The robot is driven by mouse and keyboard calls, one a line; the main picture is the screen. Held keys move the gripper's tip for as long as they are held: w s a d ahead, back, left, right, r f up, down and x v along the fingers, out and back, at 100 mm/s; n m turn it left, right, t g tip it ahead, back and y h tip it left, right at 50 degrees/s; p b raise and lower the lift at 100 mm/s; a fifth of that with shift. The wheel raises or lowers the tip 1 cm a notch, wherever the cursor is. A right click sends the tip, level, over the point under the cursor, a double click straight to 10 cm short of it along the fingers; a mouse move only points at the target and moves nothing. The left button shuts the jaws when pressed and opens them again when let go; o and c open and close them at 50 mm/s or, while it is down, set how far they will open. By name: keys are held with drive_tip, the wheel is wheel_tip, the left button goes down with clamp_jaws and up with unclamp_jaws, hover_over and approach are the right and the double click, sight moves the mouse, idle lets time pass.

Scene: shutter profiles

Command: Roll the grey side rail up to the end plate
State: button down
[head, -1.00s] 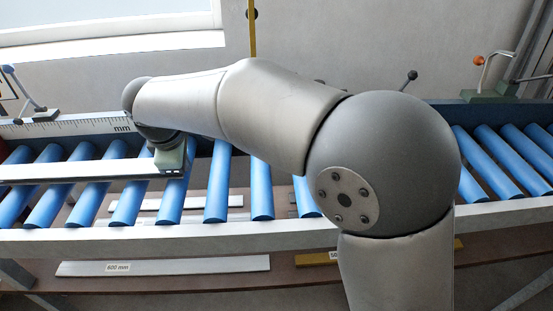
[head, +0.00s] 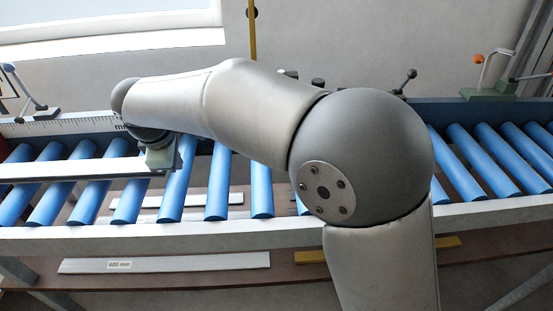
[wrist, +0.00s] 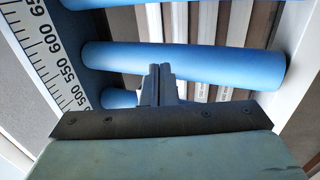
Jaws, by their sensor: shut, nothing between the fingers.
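The long pale grey side rail (head: 75,171) lies across the blue rollers at the left of the head view and runs out past the left edge. My gripper (wrist: 160,84) is shut and empty, its fingers pointing down over the rollers in the wrist view. In the head view, my gripper's greenish body (head: 160,155) is at the rail's right end; whether it touches the rail is not clear. The rail does not show clearly in the wrist view. I cannot make out the end plate with certainty; a dark red part (head: 14,155) shows at the far left.
Blue rollers (head: 216,185) stretch both ways between the conveyor's side frames. A millimetre scale (head: 75,125) runs along the back; the wrist view shows its marks (wrist: 50,50) from 500 upward. Loose strips, including a "600 mm" one (head: 200,262), lie on the shelf below.

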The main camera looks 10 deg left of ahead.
drive_tip(key=shift+s+a+p, duration=0.2)
drive_tip(key=shift+a+p, duration=0.15)
drive_tip(key=shift+a, duration=0.45)
drive_tip(key=shift+s+a+p, duration=0.2)
drive_tip(key=shift+a+p, duration=0.2)
drive_tip(key=shift+a, duration=0.45)
drive_tip(key=shift+s+a+p, duration=0.2)
drive_tip(key=shift+a+p, duration=0.15)
drive_tip(key=shift+a, duration=0.45)
idle(0.6)
idle(0.4)
drive_tip(key=shift+w+d, duration=0.2)
drive_tip(key=shift+d, duration=0.55)
wheel_tip(320, 180, up, 6)
drive_tip(key=p, duration=0.4)
drive_tip(key=shift+r+p, duration=0.25)
drive_tip(key=shift+p, duration=0.15)
